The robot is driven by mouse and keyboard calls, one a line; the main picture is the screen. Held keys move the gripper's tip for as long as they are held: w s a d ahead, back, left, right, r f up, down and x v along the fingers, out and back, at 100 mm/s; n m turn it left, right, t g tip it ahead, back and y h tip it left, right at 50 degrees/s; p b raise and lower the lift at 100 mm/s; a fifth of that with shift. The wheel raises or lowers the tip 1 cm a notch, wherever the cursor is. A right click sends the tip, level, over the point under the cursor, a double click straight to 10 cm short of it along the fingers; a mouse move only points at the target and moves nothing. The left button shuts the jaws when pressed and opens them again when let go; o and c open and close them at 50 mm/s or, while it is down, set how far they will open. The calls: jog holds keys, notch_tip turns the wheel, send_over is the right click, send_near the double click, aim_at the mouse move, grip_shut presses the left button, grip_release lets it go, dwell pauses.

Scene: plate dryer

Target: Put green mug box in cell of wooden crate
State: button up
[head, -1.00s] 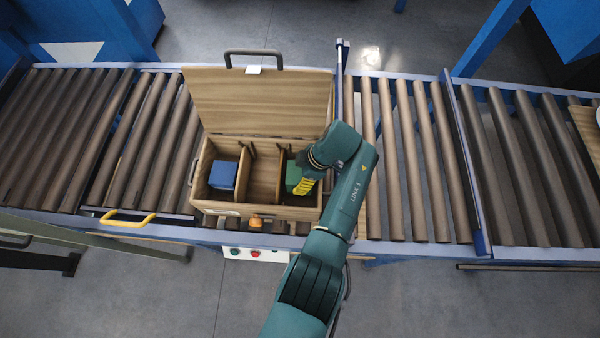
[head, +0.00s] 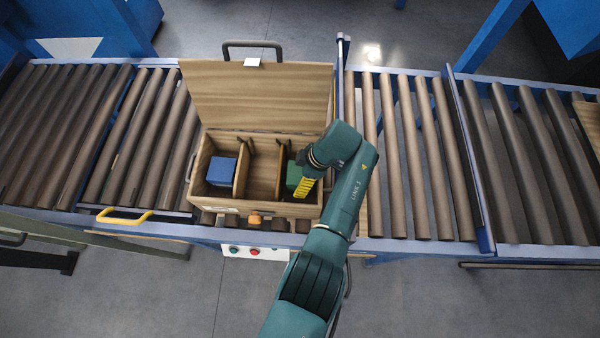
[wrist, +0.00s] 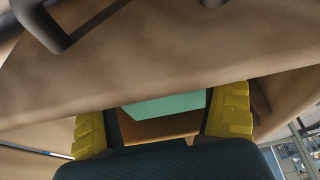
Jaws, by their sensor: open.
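The wooden crate (head: 264,209) stands on the roller conveyor with its lid (head: 262,97) raised at the back. Its inside is split into three cells. A green box (head: 294,175) is in the right cell, partly hidden by my gripper. A blue box (head: 222,171) is in the left cell, and the middle cell is empty. My gripper (head: 306,188) is at the right cell, beside the green box. In the wrist view my yellow fingers (wrist: 163,125) are apart, with the green box (wrist: 166,105) showing beyond and between them. The mug cannot be made out.
The crate's dividers (head: 243,170) stand close to my gripper. A blue upright post (head: 341,90) stands just right of the crate. A yellow handle (head: 124,216) and a button panel (head: 254,252) are at the conveyor's front. The right rollers (head: 420,160) are clear.

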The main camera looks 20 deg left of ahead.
jog(key=v, duration=1.2)
jog(key=shift+f, duration=0.1)
